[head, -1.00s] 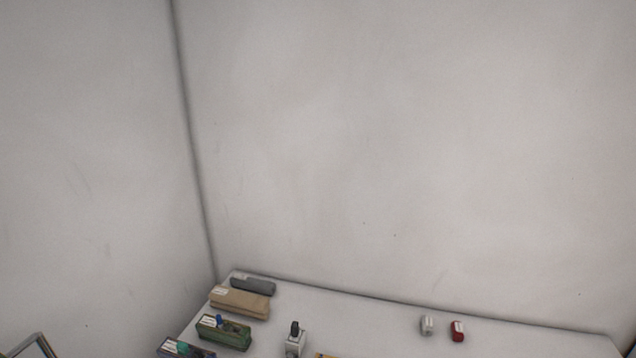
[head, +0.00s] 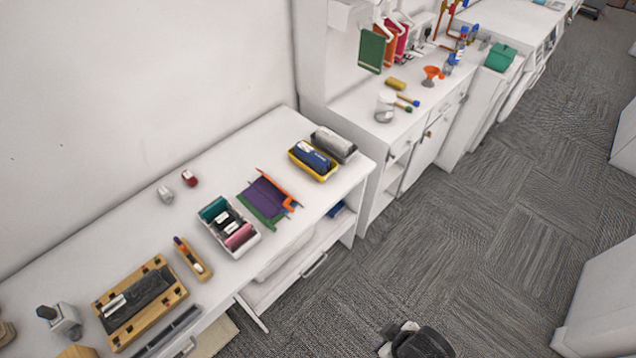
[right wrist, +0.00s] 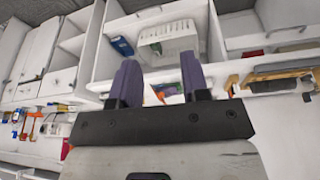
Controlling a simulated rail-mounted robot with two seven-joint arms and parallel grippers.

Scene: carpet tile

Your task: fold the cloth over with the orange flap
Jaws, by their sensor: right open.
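The cloth lies on the white bench in the head view, with a purple middle (head: 263,196), a green strip (head: 258,215) on its left side and an orange flap (head: 282,187) on its right side. My right gripper shows in the right wrist view (right wrist: 160,82) with its two purple fingers apart and nothing held between them. In the head view a dark part of my right arm shows at the bottom edge, over the floor and well away from the cloth. A small orange and purple patch shows between the fingers in the right wrist view. My left gripper is in neither view.
A white tray of rolled cloths (head: 245,250) stands left of the cloth, and a yellow tray (head: 310,172) stands right of it. A wooden frame (head: 160,312) lies further left. A shelf and drawer (head: 300,275) are below the bench.

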